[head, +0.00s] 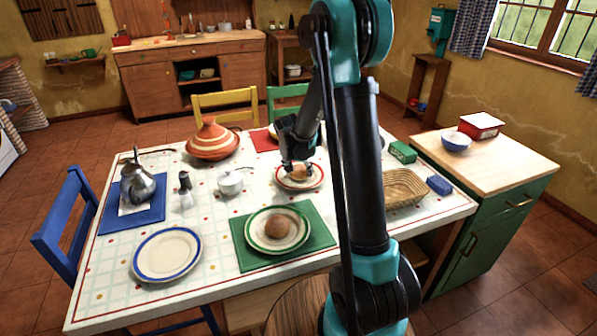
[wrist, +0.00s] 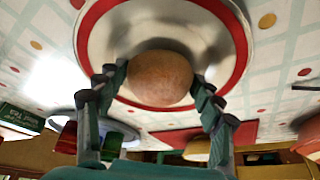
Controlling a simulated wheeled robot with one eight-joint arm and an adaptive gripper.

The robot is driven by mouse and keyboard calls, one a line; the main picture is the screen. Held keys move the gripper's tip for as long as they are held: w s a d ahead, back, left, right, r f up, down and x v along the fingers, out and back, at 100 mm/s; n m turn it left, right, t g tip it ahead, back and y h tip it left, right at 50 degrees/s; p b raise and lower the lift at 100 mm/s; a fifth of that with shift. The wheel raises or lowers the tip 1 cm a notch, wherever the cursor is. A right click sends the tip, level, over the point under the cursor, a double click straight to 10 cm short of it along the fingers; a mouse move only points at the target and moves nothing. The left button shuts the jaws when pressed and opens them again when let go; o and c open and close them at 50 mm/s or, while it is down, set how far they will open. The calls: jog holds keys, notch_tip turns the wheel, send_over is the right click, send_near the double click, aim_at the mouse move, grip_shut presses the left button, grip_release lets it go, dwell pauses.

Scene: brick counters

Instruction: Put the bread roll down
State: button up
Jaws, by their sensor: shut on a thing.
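My gripper (head: 298,166) is shut on a bread roll (head: 299,174) at the red-rimmed plate (head: 290,187). In the wrist view the round brown roll (wrist: 160,78) sits between the two fingers (wrist: 158,90), with the red-rimmed plate (wrist: 110,40) behind it. The roll is over the plate's middle; I cannot tell whether it touches the plate. A second bread roll (head: 278,226) lies on a green-rimmed plate (head: 256,241) nearer to me, on a green mat.
The tiled table also holds a blue-rimmed plate (head: 167,254), a white sugar pot (head: 230,183), a tagine (head: 212,141), a metal pot (head: 137,187), and a wicker basket (head: 404,188). A green box (head: 403,152) and blue block (head: 439,186) lie at the right.

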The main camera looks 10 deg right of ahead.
jog(key=shift+f, duration=0.1)
jog(key=o, duration=1)
jog(key=v, duration=1.2)
jog(key=s+d+f+n, duration=0.2)
jog(key=s, duration=0.7)
jog(key=s+d+f+n+y, duration=0.1)
jog(key=s+d+f+n, duration=0.1)
jog(key=s, duration=0.7)
jog(key=s+d+f+n+y, duration=0.1)
jog(key=s+d+f+n, duration=0.1)
jog(key=s, duration=0.7)
jog(key=shift+s+d+f, duration=0.1)
jog(key=shift+d+f, duration=0.25)
jog(key=shift+f, duration=0.35)
